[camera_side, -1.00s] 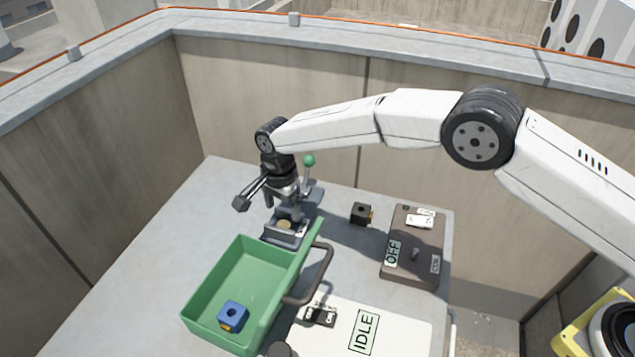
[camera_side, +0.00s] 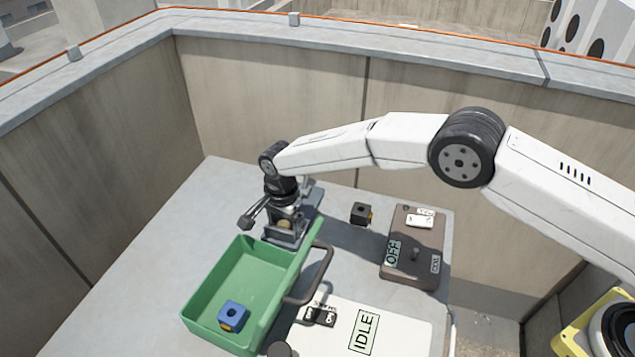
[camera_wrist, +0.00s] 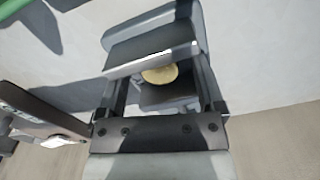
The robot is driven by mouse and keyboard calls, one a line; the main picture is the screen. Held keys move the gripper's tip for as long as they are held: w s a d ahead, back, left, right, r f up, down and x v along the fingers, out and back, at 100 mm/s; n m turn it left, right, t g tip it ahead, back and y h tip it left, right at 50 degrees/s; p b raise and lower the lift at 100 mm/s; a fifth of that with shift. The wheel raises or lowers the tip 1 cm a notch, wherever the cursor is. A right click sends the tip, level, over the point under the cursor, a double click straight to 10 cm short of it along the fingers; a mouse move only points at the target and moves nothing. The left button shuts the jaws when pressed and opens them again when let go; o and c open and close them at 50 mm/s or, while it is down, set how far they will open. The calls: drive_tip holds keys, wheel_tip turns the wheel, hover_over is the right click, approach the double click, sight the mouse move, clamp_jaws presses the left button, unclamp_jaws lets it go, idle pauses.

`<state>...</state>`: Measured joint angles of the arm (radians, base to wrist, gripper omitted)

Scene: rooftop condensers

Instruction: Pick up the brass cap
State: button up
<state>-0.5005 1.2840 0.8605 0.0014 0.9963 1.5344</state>
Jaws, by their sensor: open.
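The brass cap (camera_side: 285,224) is a small round gold disc on the grey press-like fixture (camera_side: 286,240) behind the green tray. It also shows in the wrist view (camera_wrist: 160,75), resting on a dark grey block of the fixture. My gripper (camera_side: 287,214) points down, right above the fixture. In the wrist view, my open gripper (camera_wrist: 160,84) has one finger on each side of the cap in the picture, with nothing held. I cannot tell whether the fingertips are down at the cap's height.
A green tray (camera_side: 207,285) holding a blue block (camera_side: 233,315) stands in front of the fixture. A dark curved handle (camera_side: 322,270) is close on its right. A black block (camera_side: 361,213) and a brown OFF switch box (camera_side: 416,272) sit further right. The table's left side is clear.

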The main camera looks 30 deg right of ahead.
sight(284, 224)
clamp_jaws()
drive_tip(key=shift+r, duration=0.15)
wheel_tip(284, 224, up, 10)
idle(0.8)
idle(0.4)
